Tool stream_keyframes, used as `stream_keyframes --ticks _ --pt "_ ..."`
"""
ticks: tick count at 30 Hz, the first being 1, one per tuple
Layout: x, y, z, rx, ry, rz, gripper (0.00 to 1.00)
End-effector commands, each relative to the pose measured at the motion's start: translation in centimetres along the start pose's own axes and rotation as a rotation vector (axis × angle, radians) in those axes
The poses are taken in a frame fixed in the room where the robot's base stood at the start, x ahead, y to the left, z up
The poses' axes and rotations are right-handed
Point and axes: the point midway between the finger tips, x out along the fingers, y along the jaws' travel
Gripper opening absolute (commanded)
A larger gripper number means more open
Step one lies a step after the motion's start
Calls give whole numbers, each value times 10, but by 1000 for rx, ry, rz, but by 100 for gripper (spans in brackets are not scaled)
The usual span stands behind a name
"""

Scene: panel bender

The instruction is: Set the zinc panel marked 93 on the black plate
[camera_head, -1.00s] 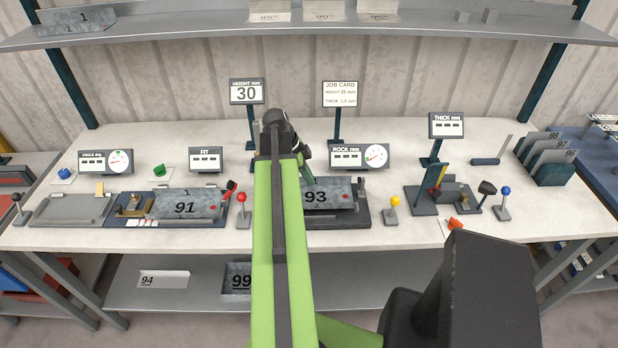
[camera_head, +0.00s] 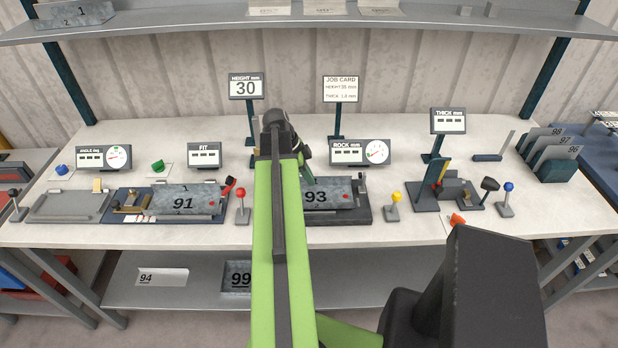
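The zinc panel marked 93 (camera_head: 338,188) is a grey mottled sheet with a red dot, right of my green arm. It shows above the black plate (camera_head: 362,215), overlapping it in the picture. I cannot tell whether the two touch. My arm covers the left part of both. My gripper (camera_head: 306,172) is at the far end of the arm, by the panel's upper left edge. Its fingers are mostly hidden, so I cannot tell whether it is open or shut, or whether it grips the panel.
The panel marked 91 (camera_head: 203,199) lies on a blue-based fixture to the left. A red-knobbed lever (camera_head: 241,210) and a yellow-knobbed lever (camera_head: 396,205) flank the plate. The ROCK gauge (camera_head: 360,152) stands behind it.

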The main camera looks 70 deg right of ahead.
Motion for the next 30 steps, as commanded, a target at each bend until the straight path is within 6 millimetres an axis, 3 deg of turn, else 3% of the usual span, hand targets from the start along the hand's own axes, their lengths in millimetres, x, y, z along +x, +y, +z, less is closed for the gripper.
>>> stream_keyframes --ticks 8,15,23,26,30 --pt "6 0 2 0 0 0 0" --pt "5 0 2 1 0 0 28" --pt "5 0 2 1 0 0 28" --pt "-3 0 0 0 0 0 28" --pt "-31 0 -2 -1 0 0 28"
